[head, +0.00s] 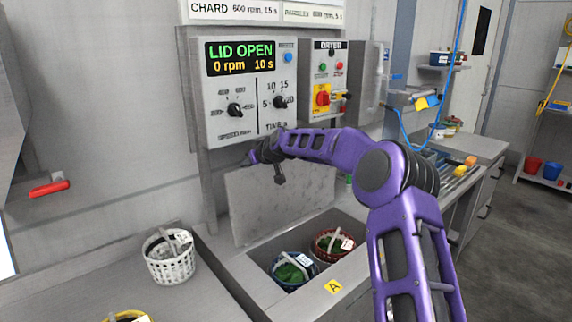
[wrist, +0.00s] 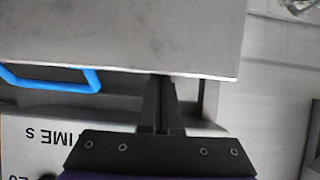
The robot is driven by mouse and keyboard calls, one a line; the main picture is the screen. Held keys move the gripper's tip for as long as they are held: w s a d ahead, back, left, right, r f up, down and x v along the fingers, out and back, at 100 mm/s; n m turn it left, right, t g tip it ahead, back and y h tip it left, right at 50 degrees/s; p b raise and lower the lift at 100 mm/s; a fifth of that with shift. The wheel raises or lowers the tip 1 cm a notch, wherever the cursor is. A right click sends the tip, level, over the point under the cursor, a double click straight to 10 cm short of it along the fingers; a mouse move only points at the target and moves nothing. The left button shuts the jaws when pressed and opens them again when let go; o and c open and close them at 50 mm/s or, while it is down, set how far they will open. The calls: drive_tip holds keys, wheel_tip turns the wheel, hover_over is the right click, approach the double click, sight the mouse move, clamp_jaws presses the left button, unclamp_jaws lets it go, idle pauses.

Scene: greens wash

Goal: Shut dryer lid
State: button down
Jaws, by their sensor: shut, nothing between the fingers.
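The dryer lid (head: 285,205) is a flat grey panel standing raised, nearly upright, behind the open dryer well (head: 258,252). The control panel (head: 250,95) above reads "LID OPEN", 0 rpm, 10 s. My gripper (head: 279,179) is at the lid's upper part, in front of the wall in the head view. In the wrist view the lid (wrist: 120,35) fills the top, and my gripper (wrist: 160,82) has its shut, empty fingers at the lid's edge. The fingertips are hidden there; I cannot tell whether they touch it.
A blue-rimmed basket (head: 291,272) and a red basket (head: 333,246) with greens sit in the well. A white basket (head: 168,257) stands on the counter at left. A blue bar (wrist: 50,85) shows beside the lid edge in the wrist view. A red handle (head: 49,188) juts out at far left.

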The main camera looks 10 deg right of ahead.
drive_tip(key=shift+s+d+f+b, duration=0.7)
drive_tip(key=shift+s+f+b, duration=0.25)
drive_tip(key=shift+b, duration=0.25)
drive_tip(key=shift+s+d+f+b, duration=0.65)
drive_tip(key=shift+s+f+b, duration=0.25)
drive_tip(key=shift+b, duration=0.25)
drive_tip(key=shift+d+f+g+b, duration=0.15)
drive_tip(key=shift+f+g+b, duration=0.15)
drive_tip(key=shift+b, duration=0.1)
drive_tip(key=shift+s+d+r+b, duration=0.15)
drive_tip(key=shift+s+r+b, duration=0.1)
drive_tip(key=shift+s+b, duration=0.15)
drive_tip(key=p, duration=0.2)
approach(252, 182)
drive_tip(key=shift+r, duration=1.4)
drive_tip(key=shift+w+a, duration=0.15)
drive_tip(key=shift+a, duration=0.1)
